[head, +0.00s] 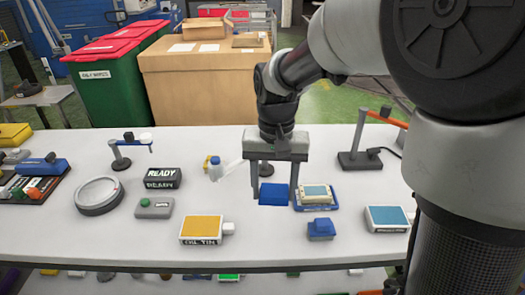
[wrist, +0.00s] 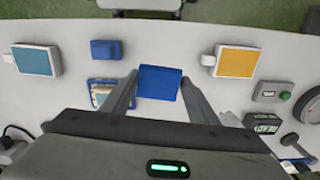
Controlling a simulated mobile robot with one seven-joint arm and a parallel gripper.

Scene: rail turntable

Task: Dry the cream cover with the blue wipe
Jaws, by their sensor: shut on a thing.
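My gripper (head: 274,193) points down over the table and is shut on the blue wipe (head: 272,197), a flat-faced blue block. The wipe also shows between the fingers in the wrist view (wrist: 159,83). I cannot tell whether the wipe touches the table or hangs just above it. The cream cover (head: 313,198) sits just right of the wipe in the head view, on a blue base, with a blue-green panel on top. In the wrist view the cream cover (wrist: 101,96) is left of the fingers, partly hidden by my gripper.
A small blue block (head: 320,229) stands in front of the cover. A yellow-topped box (head: 202,229) and a blue-topped box (head: 387,218) lie near the front edge. A stand with an orange arm (head: 359,158) is behind right. A bottle-like item (head: 214,169) is left of the gripper.

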